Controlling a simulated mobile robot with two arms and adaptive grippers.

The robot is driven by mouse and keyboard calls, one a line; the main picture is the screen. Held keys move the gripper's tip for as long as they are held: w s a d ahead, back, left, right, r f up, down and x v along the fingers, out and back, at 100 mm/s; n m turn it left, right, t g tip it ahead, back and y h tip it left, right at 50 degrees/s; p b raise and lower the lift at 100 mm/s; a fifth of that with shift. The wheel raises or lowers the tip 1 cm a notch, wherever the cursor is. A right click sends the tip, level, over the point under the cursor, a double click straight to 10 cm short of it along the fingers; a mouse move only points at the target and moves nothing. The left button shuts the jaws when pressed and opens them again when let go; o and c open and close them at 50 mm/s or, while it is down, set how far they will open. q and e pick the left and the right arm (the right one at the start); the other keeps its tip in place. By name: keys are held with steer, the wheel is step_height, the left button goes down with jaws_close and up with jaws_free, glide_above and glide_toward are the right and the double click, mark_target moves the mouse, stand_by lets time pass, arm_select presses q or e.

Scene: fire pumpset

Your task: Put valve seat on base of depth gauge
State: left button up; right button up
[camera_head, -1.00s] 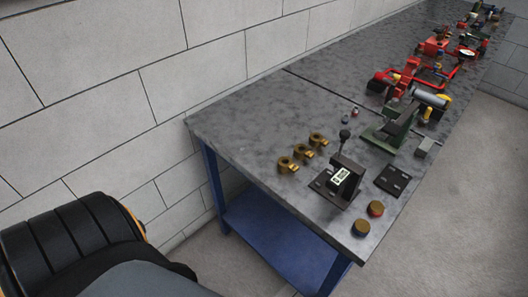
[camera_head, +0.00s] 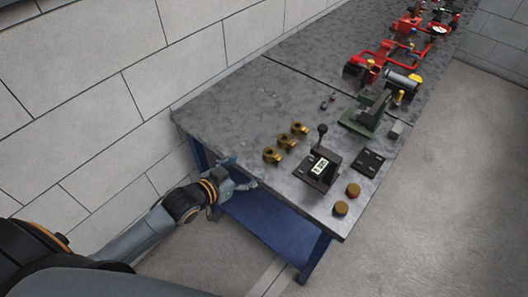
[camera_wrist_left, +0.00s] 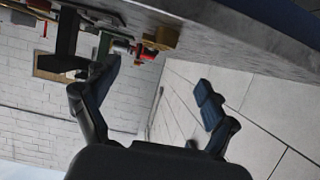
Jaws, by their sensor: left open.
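The depth gauge (camera_head: 319,167) is a dark device with a lit display and a knobbed lever, standing near the bench's front end. Several brass pieces could be the valve seat; I cannot tell which. Three brass pieces with side lugs (camera_head: 286,142) stand in a row left of the gauge. Two short round brass pieces (camera_head: 353,190) are right of it by the edge. My left gripper (camera_head: 243,174) is open and empty beside the bench's left end, apart from all these. In the left wrist view its spread fingers (camera_wrist_left: 157,78) show below the tabletop edge, near a brass piece (camera_wrist_left: 160,38).
The grey bench top (camera_head: 222,110) has free room at its left corner. A dark flat plate (camera_head: 369,162) and a green stand (camera_head: 367,115) lie beyond the gauge. Red pipework (camera_head: 375,60) fills the far bench. Blue legs and a lower shelf (camera_head: 265,225) are beneath.

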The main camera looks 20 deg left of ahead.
mark_target(273, 154)
arm_select(q)
steer(key=x, duration=0.8)
steer(key=shift+d+p, duration=0.1)
steer(key=shift+p, duration=0.25)
steer(key=shift+w+d+f, duration=0.1)
steer(key=shift+w+d, duration=0.05)
steer(key=shift+w, duration=0.2)
steer(key=p+x, duration=0.1)
steer(key=x, duration=0.2)
steer(key=shift+w+d+f, duration=0.1)
steer(key=shift+w+d, duration=0.05)
steer(key=shift+d, duration=0.05)
steer(key=shift+w+d+f, duration=0.15)
steer(key=shift+w+f, duration=0.15)
steer(key=shift+w, duration=0.15)
steer(key=shift+c, duration=0.4)
steer(key=shift+r, duration=0.15)
steer(key=c, duration=1.6)
